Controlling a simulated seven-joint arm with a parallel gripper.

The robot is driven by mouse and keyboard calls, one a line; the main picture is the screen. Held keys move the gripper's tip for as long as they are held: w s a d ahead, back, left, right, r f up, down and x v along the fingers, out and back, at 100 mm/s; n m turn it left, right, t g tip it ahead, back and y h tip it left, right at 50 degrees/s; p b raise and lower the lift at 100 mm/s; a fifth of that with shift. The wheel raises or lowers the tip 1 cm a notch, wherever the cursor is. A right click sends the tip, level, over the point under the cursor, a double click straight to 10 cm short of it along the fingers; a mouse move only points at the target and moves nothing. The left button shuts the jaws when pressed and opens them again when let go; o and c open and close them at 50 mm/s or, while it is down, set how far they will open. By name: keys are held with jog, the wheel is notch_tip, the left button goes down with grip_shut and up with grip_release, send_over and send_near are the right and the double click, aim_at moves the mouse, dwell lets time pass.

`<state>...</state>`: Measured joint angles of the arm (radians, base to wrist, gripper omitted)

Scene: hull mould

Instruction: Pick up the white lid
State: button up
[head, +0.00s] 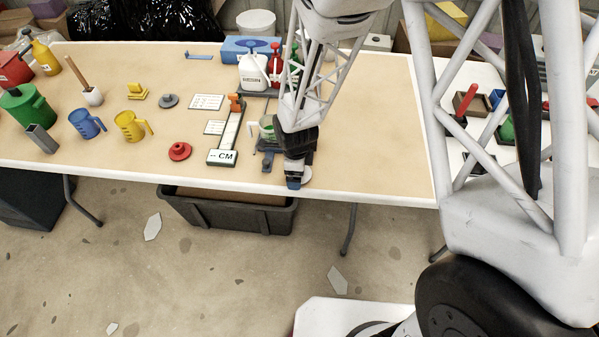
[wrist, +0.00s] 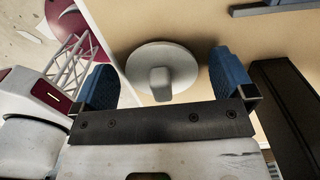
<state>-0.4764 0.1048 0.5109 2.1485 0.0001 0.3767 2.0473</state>
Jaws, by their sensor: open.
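The white lid (wrist: 140,66) is a round disc with a block-shaped knob (wrist: 160,82) on top. In the wrist view it lies on the tan table top, close to the table's edge. My gripper (wrist: 162,72) is open, with one blue fingertip on each side of the lid and the knob between them. No contact between the fingers and the lid shows. In the head view my gripper (head: 294,183) points down at the table's front edge, and only a sliver of the white lid (head: 306,174) shows beside it; the rest is hidden.
The table (head: 370,130) is bare to the right.

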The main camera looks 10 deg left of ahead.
jog(key=shift+c, duration=0.3)
jog(key=c, duration=0.8)
jog(key=shift+r, duration=0.15)
jog(key=shift+r, duration=1.6)
jog(key=s+d, duration=0.2)
jog(key=s, duration=0.2)
jog(key=s+d+r, duration=0.1)
jog(key=s+d, duration=0.1)
jog(key=s, duration=0.3)
jog(key=s+d, duration=0.3)
jog(key=s, duration=0.2)
jog(key=shift+s+r, duration=0.15)
jog(key=shift+r, duration=0.1)
